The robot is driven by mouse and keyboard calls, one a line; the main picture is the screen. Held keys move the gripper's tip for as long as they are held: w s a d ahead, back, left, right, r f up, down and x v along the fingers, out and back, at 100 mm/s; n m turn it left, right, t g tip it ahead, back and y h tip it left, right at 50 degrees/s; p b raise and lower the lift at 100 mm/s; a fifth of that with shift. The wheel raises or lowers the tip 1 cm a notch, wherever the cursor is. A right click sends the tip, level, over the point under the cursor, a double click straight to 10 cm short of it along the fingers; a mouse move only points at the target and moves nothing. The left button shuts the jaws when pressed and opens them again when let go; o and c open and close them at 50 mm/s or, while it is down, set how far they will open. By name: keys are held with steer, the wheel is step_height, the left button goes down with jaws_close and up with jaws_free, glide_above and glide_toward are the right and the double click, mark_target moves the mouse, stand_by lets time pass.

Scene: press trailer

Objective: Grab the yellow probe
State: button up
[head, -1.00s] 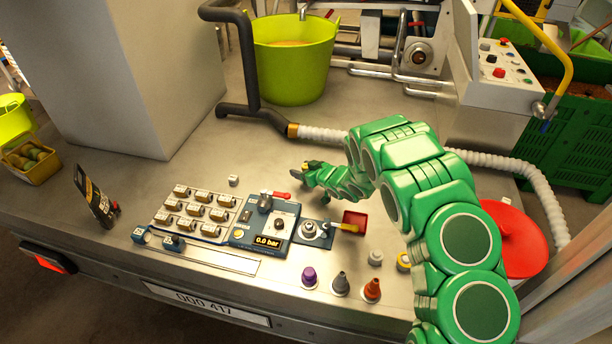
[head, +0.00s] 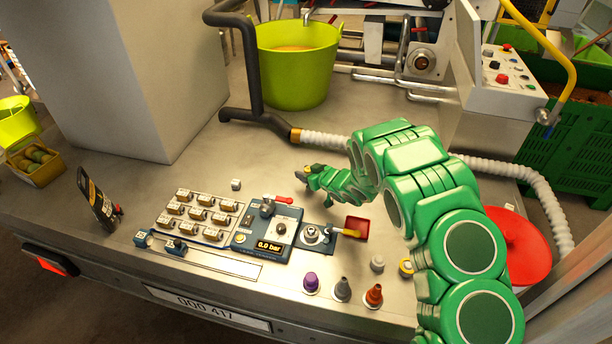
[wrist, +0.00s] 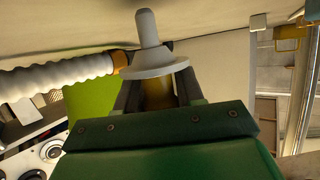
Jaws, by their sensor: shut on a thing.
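My gripper (head: 307,171) is held over the middle of the bench in the head view, small and partly hidden by its own links. In the wrist view its dark fingers (wrist: 155,92) are shut on the yellow probe (wrist: 157,97). The yellow body sits between the fingers, and a pale grey flange and rounded stem stick out beyond them. In the head view, purple (head: 311,282), grey (head: 342,288) and orange (head: 373,295) probes stand upright at the front edge. Behind them are a pale one (head: 377,263) and a yellow-ringed piece (head: 405,268), partly hidden by my arm.
A white ribbed hose (head: 322,140) and a green tub (head: 292,70) are behind. Bare bench lies left of my gripper.

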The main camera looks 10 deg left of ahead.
step_height(320, 180, up, 2)
steer(key=shift+r, duration=0.15)
steer(key=s+d+r, duration=0.6)
steer(key=s+r, duration=0.3)
steer(key=s, duration=0.3)
steer(key=shift+s+r, duration=0.3)
steer(key=shift+r, duration=0.1)
